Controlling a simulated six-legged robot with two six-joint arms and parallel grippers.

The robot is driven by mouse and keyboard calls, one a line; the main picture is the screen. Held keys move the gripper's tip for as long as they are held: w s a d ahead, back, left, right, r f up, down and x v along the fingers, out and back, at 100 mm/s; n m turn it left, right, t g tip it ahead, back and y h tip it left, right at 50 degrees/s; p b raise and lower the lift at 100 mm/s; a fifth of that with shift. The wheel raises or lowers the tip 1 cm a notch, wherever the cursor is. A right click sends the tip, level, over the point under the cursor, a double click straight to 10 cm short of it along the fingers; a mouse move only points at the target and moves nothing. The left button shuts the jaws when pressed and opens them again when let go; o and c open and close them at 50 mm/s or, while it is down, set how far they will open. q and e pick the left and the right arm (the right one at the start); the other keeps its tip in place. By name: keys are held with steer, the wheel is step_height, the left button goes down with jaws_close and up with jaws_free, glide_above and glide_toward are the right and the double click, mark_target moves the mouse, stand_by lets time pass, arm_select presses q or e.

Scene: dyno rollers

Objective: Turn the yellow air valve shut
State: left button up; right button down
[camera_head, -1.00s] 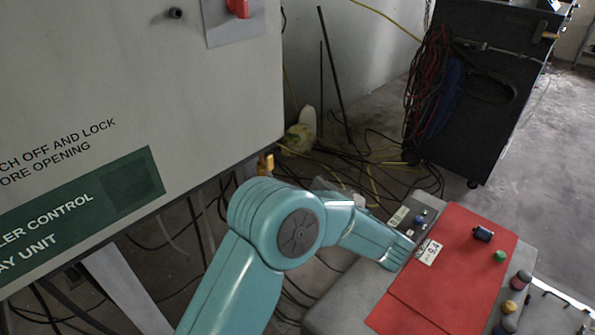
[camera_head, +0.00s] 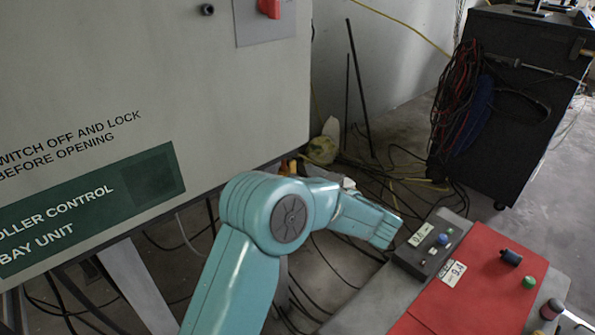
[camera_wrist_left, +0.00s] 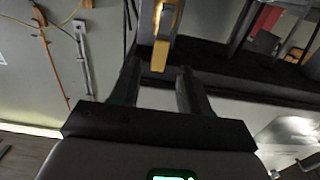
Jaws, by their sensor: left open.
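The yellow valve handle (camera_wrist_left: 163,48) shows in the left wrist view as a flat yellow bar hanging down at the top middle. Its lower end lies between my left gripper's fingertips (camera_wrist_left: 158,70) in the picture; I cannot tell whether it is between them in depth. The two dark fingers are apart, with nothing visibly clamped. In the head view a small yellow-orange part (camera_head: 291,167), probably the valve, shows under the cabinet's lower right corner, just above my teal left arm. The arm hides most of what lies behind it. My right gripper is not in view.
A grey control cabinet (camera_head: 150,70) fills the upper left. A red-topped bench (camera_head: 470,285) with a button box (camera_head: 430,243) stands at lower right. A black cart (camera_head: 505,110) stands behind it. Loose cables cover the floor between. An orange conduit (camera_wrist_left: 57,65) runs along the wall.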

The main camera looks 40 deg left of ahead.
mark_target(294, 168)
arm_select(q)
steer(key=shift+w+a, duration=0.15)
steer(key=shift+a, duration=0.8)
steer(key=shift+w+a, duration=0.1)
steer(key=shift+a, duration=0.8)
jaws_close()
